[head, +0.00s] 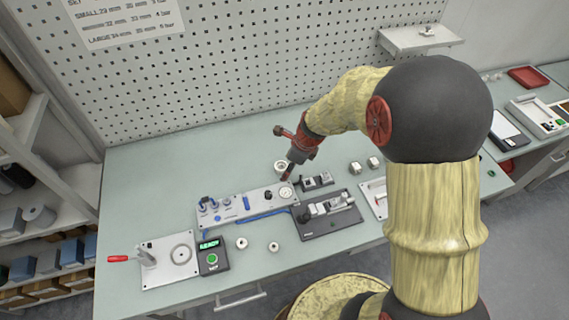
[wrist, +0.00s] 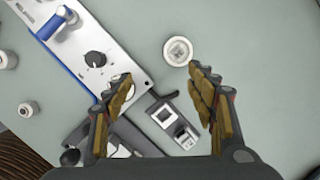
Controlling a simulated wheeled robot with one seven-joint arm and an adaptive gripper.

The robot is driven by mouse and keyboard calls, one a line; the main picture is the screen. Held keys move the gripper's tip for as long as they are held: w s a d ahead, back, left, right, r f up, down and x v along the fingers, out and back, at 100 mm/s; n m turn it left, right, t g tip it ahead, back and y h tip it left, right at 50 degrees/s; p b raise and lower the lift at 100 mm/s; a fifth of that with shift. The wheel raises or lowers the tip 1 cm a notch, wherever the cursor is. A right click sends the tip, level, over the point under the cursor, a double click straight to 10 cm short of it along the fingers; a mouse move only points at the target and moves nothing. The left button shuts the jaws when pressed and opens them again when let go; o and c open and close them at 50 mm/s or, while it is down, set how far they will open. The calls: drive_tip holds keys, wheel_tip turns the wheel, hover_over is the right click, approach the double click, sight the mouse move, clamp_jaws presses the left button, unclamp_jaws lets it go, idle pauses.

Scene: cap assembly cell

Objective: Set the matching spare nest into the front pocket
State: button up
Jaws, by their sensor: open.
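My gripper (head: 289,176) is open and empty above the bench, with its fingers apart in the wrist view (wrist: 161,82). A round white piece with a square centre (wrist: 178,52) lies just beyond the fingertips; in the head view it stands behind my gripper (head: 280,166). A small dark holder (wrist: 167,122) with two light square parts lies between the fingers, lower down; it also shows in the head view (head: 316,181). A black fixture (head: 328,226) with grey blocks sits in front of it. I cannot tell which part is the spare nest or which recess is the front pocket.
A grey control panel (head: 235,206) with blue fittings stands left of my gripper. A plate with a red-handled lever (head: 170,262) and a READY box (head: 212,258) are further left. Two small round pieces (head: 241,243) (head: 274,246) lie in front.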

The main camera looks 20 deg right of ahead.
sight(279, 165)
drive_tip(key=w+m, duration=0.1)
drive_tip(key=m, duration=0.1)
drive_tip(key=w+m, duration=0.1)
drive_tip(key=m, duration=0.1)
drive_tip(key=w+m+b, duration=0.1)
drive_tip(key=m, duration=0.1)
drive_tip(key=shift+w+d+f+t, duration=0.25)
drive_tip(key=shift+f+t, duration=0.15)
drive_tip(key=x, duration=0.2)
drive_tip(key=b+x, duration=0.2)
drive_tip(key=x, duration=0.1)
drive_tip(key=shift+w+a+f, duration=0.15)
drive_tip(key=shift+w+a, duration=0.1)
drive_tip(key=shift+w, duration=0.15)
drive_tip(key=shift+c, duration=0.5)
drive_tip(key=c, duration=1.1)
drive_tip(key=shift+c, duration=0.6)
